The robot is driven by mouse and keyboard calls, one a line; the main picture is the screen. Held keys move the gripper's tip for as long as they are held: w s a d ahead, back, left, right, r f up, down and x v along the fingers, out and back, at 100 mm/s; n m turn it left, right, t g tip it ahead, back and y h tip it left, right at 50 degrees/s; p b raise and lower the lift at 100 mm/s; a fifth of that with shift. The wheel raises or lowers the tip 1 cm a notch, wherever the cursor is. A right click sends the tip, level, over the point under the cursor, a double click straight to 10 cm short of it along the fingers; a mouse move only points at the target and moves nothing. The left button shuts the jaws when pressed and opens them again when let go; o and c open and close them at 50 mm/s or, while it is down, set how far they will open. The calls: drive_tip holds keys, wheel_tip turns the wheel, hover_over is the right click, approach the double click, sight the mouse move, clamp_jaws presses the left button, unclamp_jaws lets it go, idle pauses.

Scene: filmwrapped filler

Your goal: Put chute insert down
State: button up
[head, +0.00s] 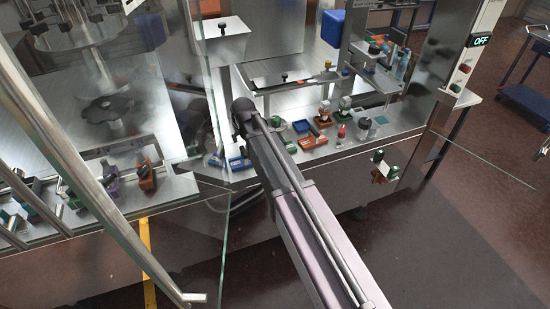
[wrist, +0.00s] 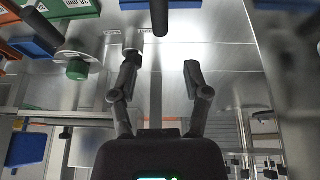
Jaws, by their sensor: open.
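My gripper (wrist: 161,62) shows in the wrist view with its two dark fingers spread apart. Only bare metal surface (wrist: 160,85) shows between them, and nothing is held. A green piece marked 30 mm (wrist: 81,14) lies at the upper left of the wrist view, apart from the fingers. A green knob (wrist: 77,69) on a round metal part is beside the left finger. I cannot tell which piece is the chute insert. In the head view my arm reaches to the machine's steel deck, and my gripper is hidden there.
In the head view, blue pieces (head: 238,164) lie left of my arm. A clear glass panel (head: 213,120) stands left of the arm. A blue cart (head: 528,102) is far right.

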drive_tip(key=s+d+f+m+g+h, duration=0.1)
drive_tip(key=s+d+m+g, duration=0.2)
drive_tip(key=s+d, duration=1.8)
drive_tip(key=s+g, duration=0.1)
drive_tip(key=s, duration=0.2)
drive_tip(key=shift+s+d+f, duration=0.15)
drive_tip(key=shift+s+f, duration=0.05)
drive_tip(key=shift+s, duration=0.05)
